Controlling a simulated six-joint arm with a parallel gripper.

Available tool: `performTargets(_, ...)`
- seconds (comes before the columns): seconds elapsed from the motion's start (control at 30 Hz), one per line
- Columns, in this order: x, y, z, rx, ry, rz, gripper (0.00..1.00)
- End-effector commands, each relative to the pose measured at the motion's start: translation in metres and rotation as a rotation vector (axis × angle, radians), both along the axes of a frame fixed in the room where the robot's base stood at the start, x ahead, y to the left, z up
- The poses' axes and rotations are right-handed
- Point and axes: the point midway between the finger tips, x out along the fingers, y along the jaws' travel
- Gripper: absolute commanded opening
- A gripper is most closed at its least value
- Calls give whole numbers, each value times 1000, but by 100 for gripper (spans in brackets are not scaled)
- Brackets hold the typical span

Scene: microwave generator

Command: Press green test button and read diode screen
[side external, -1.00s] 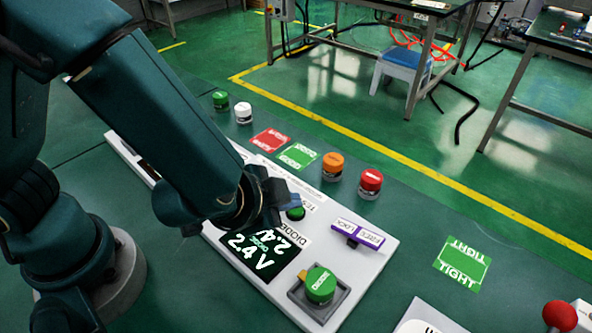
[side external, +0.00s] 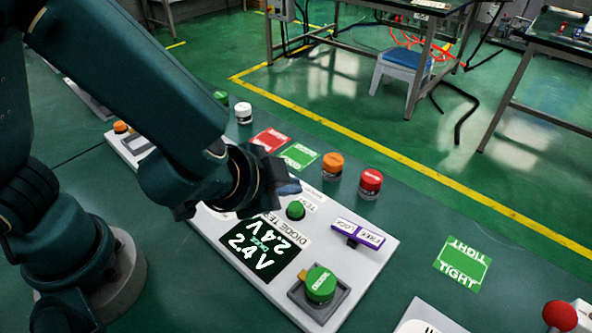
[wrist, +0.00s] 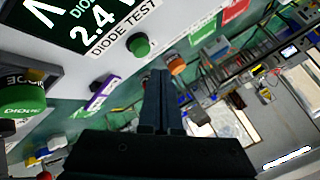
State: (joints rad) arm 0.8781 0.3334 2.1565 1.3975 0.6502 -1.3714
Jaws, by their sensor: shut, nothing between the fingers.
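The green test button (side external: 295,210) stands on the white panel (side external: 375,262), with a label reading TEST beside it. My gripper (side external: 285,187) is just behind and above the button in the side view, apart from it. In the wrist view my gripper (wrist: 160,75) has its fingers together, with nothing between them, and the green button (wrist: 138,45) is up and left of the fingertips. The black diode screen (side external: 258,250) shows 2.4 V in white. It is partly cut off in the wrist view (wrist: 75,20).
A green DIODE block (side external: 321,284) sits in a grey socket on the panel. A purple LOCK/FREE switch (side external: 357,233) is right of the button. Orange (side external: 332,166) and red (side external: 370,183) capped parts stand behind the panel. A green TIGHT card (side external: 462,264) lies right.

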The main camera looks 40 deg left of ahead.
Motion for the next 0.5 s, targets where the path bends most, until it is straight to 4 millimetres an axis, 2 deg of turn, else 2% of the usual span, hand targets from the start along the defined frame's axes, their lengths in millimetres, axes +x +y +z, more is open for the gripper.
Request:
performTargets(0.3,1,0,30,-4,-3,2,0)
performTargets(0.5,0,0,36,-1,0,-1,0)
